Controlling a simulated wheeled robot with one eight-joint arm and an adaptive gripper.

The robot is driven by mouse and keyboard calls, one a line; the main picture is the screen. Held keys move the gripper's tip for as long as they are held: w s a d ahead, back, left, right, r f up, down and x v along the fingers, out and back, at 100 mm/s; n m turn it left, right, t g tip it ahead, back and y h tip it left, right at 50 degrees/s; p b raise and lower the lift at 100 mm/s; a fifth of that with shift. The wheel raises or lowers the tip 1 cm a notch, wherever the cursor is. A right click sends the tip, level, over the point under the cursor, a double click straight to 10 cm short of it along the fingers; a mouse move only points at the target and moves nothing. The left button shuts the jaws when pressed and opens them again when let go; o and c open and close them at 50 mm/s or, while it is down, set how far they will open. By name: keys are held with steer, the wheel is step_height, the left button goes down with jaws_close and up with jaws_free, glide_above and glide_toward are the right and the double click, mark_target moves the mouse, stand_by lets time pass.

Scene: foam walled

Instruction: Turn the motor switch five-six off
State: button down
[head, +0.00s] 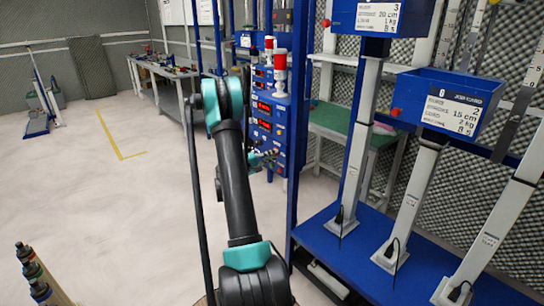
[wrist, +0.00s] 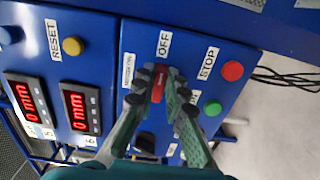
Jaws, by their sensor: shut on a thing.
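A red switch handle (wrist: 159,80) stands out from a blue control panel (wrist: 205,55) in the wrist view. An OFF label sits beyond it, and a smaller label, too blurred to read surely, lies to its left. My gripper (wrist: 159,93) is shut on the handle, one finger on each side, and the fingers hide part of it. A further red part shows between the fingers lower down. In the head view my gripper (head: 263,159) is small beside the blue control cabinet (head: 265,128), and the switch cannot be made out there.
A red button (wrist: 232,71) under a STOP label and a green button (wrist: 212,108) lie close to the right of my fingers. A yellow button (wrist: 73,46) and red displays (wrist: 79,110) lie left.

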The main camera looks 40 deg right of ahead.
stand_by(0.3)
steer(key=c, duration=1.6)
jaws_free()
steer(key=shift+o, duration=0.2)
steer(key=s+a, duration=0.1)
steer(key=a, duration=1.1)
